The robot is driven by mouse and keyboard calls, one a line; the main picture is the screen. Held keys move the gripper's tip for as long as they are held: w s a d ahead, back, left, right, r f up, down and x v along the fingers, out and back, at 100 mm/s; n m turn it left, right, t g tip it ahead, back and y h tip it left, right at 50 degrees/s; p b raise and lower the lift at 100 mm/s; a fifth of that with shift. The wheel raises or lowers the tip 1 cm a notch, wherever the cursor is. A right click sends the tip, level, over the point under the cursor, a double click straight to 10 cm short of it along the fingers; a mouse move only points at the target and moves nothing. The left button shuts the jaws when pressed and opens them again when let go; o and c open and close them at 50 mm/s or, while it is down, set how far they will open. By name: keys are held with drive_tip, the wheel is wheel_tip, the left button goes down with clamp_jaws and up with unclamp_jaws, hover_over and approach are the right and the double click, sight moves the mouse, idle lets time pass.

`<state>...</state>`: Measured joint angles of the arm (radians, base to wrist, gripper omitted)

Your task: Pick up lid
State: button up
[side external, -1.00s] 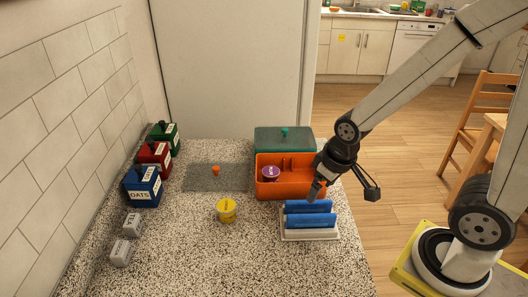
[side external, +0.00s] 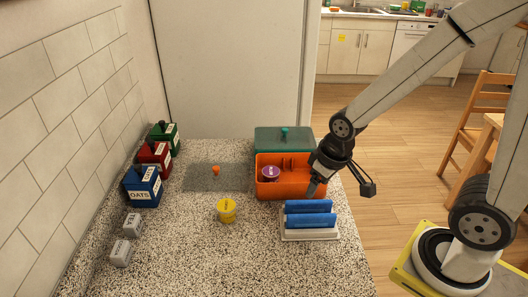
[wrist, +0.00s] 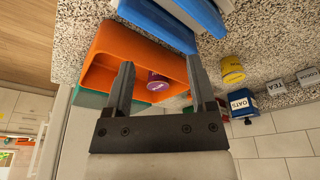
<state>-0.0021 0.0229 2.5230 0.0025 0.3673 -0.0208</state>
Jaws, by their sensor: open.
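I cannot tell which one the task calls the lid. My gripper (side external: 313,191) is open and empty, at the bin's right side above the rack; its two fingers also show in the wrist view (wrist: 164,72).
A white rack with blue upright panels (side external: 310,220) stands in front of the bin. The front counter is clear.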

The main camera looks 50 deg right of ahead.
drive_tip(key=w+a+r+n, duration=0.15)
drive_tip(key=w+n, duration=0.25)
drive_tip(key=w, duration=1.3)
drive_tip(key=n+g+y, duration=0.1)
drive_tip(key=n+g, duration=0.1)
drive_tip(key=n, duration=0.3)
hover_over(216, 167)
drive_tip(key=shift+s+d+f, duration=0.1)
drive_tip(key=shift+s+f, duration=0.1)
drive_tip(key=shift+f, duration=0.3)
drive_tip(key=shift+s+d+f, duration=0.1)
drive_tip(key=shift+s+f, duration=0.1)
drive_tip(key=shift+f, duration=0.25)
drive_tip(key=shift+f, duration=0.1)
drive_tip(key=shift+w+a+f, duration=0.1)
drive_tip(key=shift+f, duration=1.1)
drive_tip(key=shift+f, duration=0.15)
drive_tip(key=shift+w+a+f, duration=0.1)
drive_tip(key=shift+f, duration=1.15)
drive_tip(key=shift+w+a+f, duration=0.1)
drive_tip(key=shift+f, duration=1.1)
clamp_jaws()
